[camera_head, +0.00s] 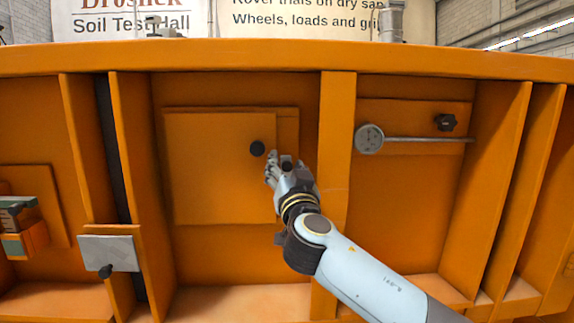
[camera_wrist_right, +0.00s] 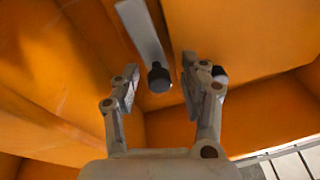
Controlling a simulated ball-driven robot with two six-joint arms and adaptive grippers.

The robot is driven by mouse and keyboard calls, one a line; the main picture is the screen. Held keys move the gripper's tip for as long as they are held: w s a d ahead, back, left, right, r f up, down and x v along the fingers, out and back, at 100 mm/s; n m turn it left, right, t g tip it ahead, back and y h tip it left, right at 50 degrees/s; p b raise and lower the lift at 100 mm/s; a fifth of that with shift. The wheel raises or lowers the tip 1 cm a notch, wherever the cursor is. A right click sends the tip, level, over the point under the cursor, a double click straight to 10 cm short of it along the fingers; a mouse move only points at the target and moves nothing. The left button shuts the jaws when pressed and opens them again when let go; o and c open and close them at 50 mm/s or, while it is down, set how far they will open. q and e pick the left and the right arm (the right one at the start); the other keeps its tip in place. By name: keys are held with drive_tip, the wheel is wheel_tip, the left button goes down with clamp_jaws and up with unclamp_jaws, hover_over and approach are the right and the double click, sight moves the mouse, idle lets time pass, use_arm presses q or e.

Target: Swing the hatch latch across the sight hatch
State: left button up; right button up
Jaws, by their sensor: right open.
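The sight hatch (camera_head: 215,180) is a square orange panel on the sandbed's orange wall, with a round black knob (camera_head: 257,148) near its right edge. My right gripper (camera_head: 279,165) is at the hatch's right edge, just below and right of that knob. In the right wrist view my right gripper (camera_wrist_right: 159,72) is open, with its fingers on either side of a black knob (camera_wrist_right: 159,80) at the end of a grey bar (camera_wrist_right: 141,28), seemingly the hatch latch. Neither finger clearly touches it. Another black knob (camera_wrist_right: 219,74) shows behind the right finger. In the head view my gripper mostly hides the latch. My left gripper is out of view.
Right of the hatch, beyond an upright rib (camera_head: 336,130), are a round dial (camera_head: 369,138) with a thin rod and a black star knob (camera_head: 446,122). At left are a grey plate (camera_head: 110,250) with a black knob and a bracket (camera_head: 30,240). Ribs stand out from the wall.

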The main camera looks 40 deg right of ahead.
drive_tip(key=shift+c, duration=0.4)
clamp_jaws()
drive_tip(key=shift+w, duration=0.1)
